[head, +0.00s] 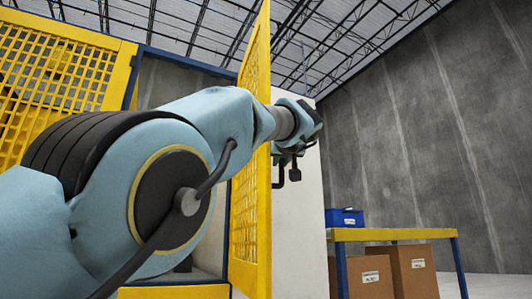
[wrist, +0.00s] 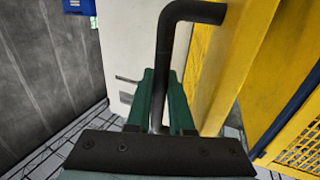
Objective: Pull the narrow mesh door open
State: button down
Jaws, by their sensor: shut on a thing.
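The narrow mesh door (head: 249,170) is a tall yellow panel. In the head view I see it at a steep angle, with its solid edge towards me and an opening to its left. In the wrist view its yellow frame (wrist: 228,62) fills the right of centre. A black bent bar handle (wrist: 192,11) comes off the door and runs down between my green fingers. My gripper (wrist: 162,85) is shut on this handle. In the head view my arm crosses in front of the door, and my gripper (head: 287,170) shows only partly, right of the door edge.
A wider yellow mesh panel (head: 50,65) stands at the left, with a blue frame beam (head: 185,62) beside it. A white panel (head: 312,205) is behind the door. A yellow-topped table (head: 390,235) with a blue bin (head: 344,218) and cardboard boxes (head: 411,270) stands at the right.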

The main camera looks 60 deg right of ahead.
jog(key=shift+s+d+f+n+t+y+p, duration=0.1)
jog(key=shift+s+d+n+t+y+p, duration=0.3)
jog(key=shift+s+d+p, duration=0.95)
jog(key=shift+d, duration=0.1)
jog(key=c, duration=1.1)
grip_release()
jog(key=shift+c, duration=0.2)
jog(key=shift+o, duration=0.3)
jog(key=shift+w, duration=0.15)
jog(key=b+v, duration=0.6)
jog(key=v, duration=0.5)
